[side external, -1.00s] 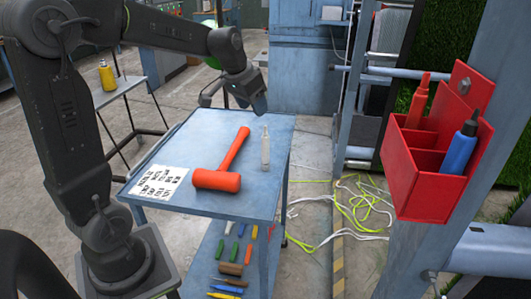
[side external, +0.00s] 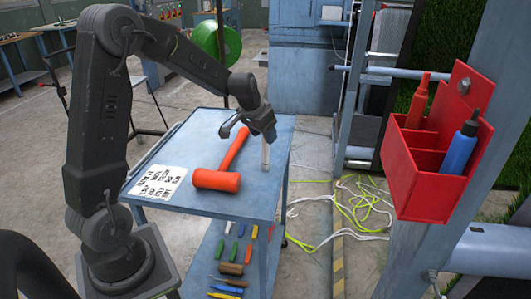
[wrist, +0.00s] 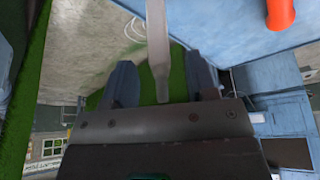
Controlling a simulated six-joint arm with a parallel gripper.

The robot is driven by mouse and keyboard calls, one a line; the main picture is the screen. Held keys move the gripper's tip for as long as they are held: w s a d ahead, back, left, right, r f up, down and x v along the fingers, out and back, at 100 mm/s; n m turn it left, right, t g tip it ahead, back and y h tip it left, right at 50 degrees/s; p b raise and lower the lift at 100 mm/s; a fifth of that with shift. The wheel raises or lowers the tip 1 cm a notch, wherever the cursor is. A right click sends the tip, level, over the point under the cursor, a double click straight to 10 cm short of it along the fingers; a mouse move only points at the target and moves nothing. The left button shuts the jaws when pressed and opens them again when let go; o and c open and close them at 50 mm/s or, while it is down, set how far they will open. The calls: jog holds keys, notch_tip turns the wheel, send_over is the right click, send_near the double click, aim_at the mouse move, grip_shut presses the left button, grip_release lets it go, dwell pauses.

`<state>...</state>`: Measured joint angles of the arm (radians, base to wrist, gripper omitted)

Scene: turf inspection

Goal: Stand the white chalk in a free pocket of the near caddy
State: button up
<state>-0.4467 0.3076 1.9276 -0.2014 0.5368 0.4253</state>
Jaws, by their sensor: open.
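The white chalk (side external: 265,156), a slim pale stick, stands upright near the right edge of the blue table. Its upper part is hidden by my gripper (side external: 264,138), which is just above and around it. In the wrist view the chalk (wrist: 157,45) lies between the two fingers of my gripper (wrist: 162,78), with visible gaps on both sides. My gripper is open. The red caddy (side external: 418,190) hangs on a post at the right. A red marker (side external: 417,103) stands in a rear pocket and a blue marker (side external: 460,150) in a right pocket; a pocket between looks empty.
A red mallet (side external: 217,180) lies on the blue table (side external: 215,125), left of the chalk. A printed sheet (side external: 157,184) lies at the table's left. Several coloured sticks (side external: 230,269) lie on the lower shelf. Loose cables (side external: 360,210) cover the floor.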

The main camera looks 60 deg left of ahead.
aim_at(266, 149)
jog(key=shift+x, duration=1.2)
grip_shut()
